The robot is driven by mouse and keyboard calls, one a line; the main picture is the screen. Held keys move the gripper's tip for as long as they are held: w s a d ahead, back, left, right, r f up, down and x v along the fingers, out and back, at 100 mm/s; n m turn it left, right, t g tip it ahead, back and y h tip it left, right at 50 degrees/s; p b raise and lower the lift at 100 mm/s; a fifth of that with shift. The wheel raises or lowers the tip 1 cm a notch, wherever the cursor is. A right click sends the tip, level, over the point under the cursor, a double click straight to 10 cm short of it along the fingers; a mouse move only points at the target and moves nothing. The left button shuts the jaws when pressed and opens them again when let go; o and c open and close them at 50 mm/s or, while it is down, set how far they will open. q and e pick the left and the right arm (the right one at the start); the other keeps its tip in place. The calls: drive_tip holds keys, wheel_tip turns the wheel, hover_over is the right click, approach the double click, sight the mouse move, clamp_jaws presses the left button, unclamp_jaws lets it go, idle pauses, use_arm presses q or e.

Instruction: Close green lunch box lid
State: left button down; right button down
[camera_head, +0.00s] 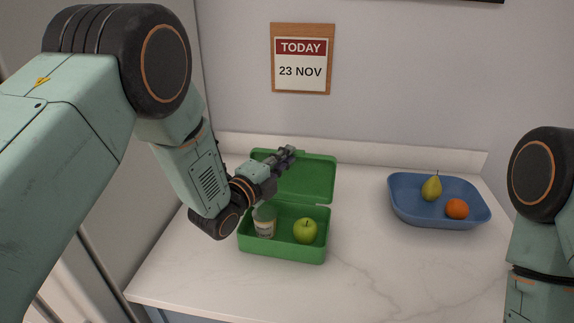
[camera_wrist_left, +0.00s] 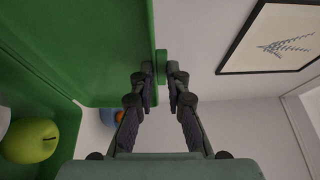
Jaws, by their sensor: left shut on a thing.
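The green lunch box (camera_head: 282,252) stands on the counter with its lid (camera_head: 312,178) raised up at the back. A green apple (camera_head: 305,231) and a small jar with a pale label (camera_head: 265,226) are inside the box. My left gripper (camera_head: 290,153) reaches over the box from the left and is shut on the lid's top edge. In the left wrist view, the fingertips (camera_wrist_left: 163,76) close around a small green tab on the lid (camera_wrist_left: 112,50). The apple also shows there (camera_wrist_left: 28,140). My right arm is at the right edge; its gripper is out of view.
A blue tray (camera_head: 415,214) with a pear (camera_head: 431,188) and an orange (camera_head: 457,209) stands to the right. The marble counter (camera_head: 375,260) is clear in front of it. A calendar (camera_head: 302,60) hangs on the wall. A framed picture (camera_wrist_left: 268,38) shows in the left wrist view.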

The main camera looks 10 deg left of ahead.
use_arm(q)
drive_tip(key=shift+s+f+m+t+h+b, duration=0.25)
drive_tip(key=shift+s+t+b, duration=0.1)
drive_tip(key=shift+s+b, duration=0.2)
drive_tip(key=shift+s+f+m+t+h+b, duration=0.15)
drive_tip(key=shift+s+t+h+b, duration=0.15)
drive_tip(key=shift+s+b, duration=0.25)
drive_tip(key=shift+s+a+b, duration=0.1)
drive_tip(key=shift+s+b, duration=0.2)
drive_tip(key=shift+s, duration=0.1)
drive_tip(key=shift+s+f, duration=0.1)
drive_tip(key=shift+s, duration=0.35)
drive_tip(key=shift+s+f, duration=0.1)
drive_tip(key=c, duration=1.6)
unclamp_jaws()
drive_tip(key=shift+o, duration=1)
drive_tip(key=v, duration=1.1)
drive_tip(key=shift+s, duration=0.35)
